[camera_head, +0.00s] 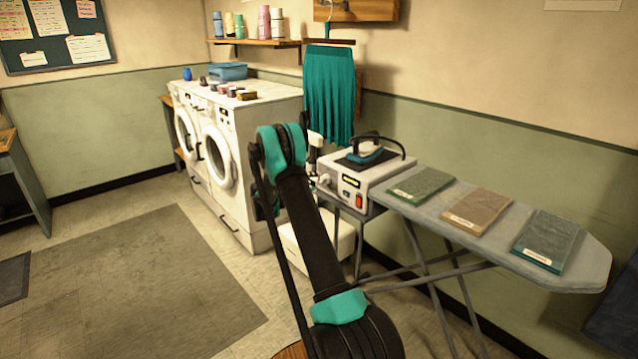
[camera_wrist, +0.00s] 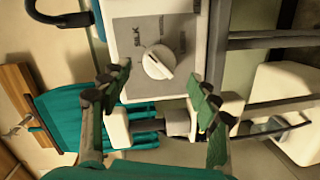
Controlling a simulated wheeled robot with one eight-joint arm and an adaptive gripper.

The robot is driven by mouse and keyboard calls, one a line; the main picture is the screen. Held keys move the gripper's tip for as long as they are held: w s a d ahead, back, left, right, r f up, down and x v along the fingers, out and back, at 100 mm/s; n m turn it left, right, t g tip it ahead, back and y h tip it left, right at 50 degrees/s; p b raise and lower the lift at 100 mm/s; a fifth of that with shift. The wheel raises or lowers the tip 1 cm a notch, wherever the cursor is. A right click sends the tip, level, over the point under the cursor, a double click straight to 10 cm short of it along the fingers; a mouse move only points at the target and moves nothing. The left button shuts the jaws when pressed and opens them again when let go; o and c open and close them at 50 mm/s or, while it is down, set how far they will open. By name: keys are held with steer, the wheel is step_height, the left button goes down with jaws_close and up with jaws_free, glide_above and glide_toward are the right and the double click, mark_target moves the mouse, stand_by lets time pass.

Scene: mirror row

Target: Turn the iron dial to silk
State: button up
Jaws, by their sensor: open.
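The iron station (camera_head: 352,187) stands at the left end of the ironing board, with the iron (camera_head: 366,155) resting on top. In the wrist view, its white round dial (camera_wrist: 158,63) sits on a grey panel (camera_wrist: 128,28). The word SILK (camera_wrist: 138,48) is printed left of the dial; other labels are too small to read. The dial's ridge runs at a slant; I cannot tell which label it marks. My gripper (camera_wrist: 160,82) is open, its fingers either side of the dial and apart from it. In the head view my arm mostly hides the gripper.
The ironing board (camera_head: 590,262) carries green, brown and teal folded cloths (camera_head: 548,240). A teal skirt (camera_head: 330,95) hangs on the wall behind the station. White washers (camera_head: 225,165) stand at the left.

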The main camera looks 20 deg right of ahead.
steer(key=f+v, duration=0.1)
steer(key=v, duration=0.7)
steer(key=shift+r, duration=0.5)
steer(key=shift+s, duration=0.1)
steer(key=s+r+y, duration=0.2)
steer(key=s+y, duration=0.2)
steer(key=s, duration=0.6)
steer(key=s+r+y, duration=0.3)
steer(key=s, duration=0.6)
steer(key=s+a+f+y, duration=0.2)
steer(key=s+a+y, duration=0.1)
steer(key=s, duration=0.7)
steer(key=s+a+f+y, duration=0.2)
steer(key=s+a, duration=0.3)
steer(key=s, duration=0.4)
steer(key=s+a+f+y, duration=0.1)
steer(key=s+a+y, duration=0.3)
steer(key=s, duration=0.6)
steer(key=shift+s+a+f, duration=0.35)
steer(key=shift+a+f, duration=0.05)
steer(key=shift+a, duration=0.15)
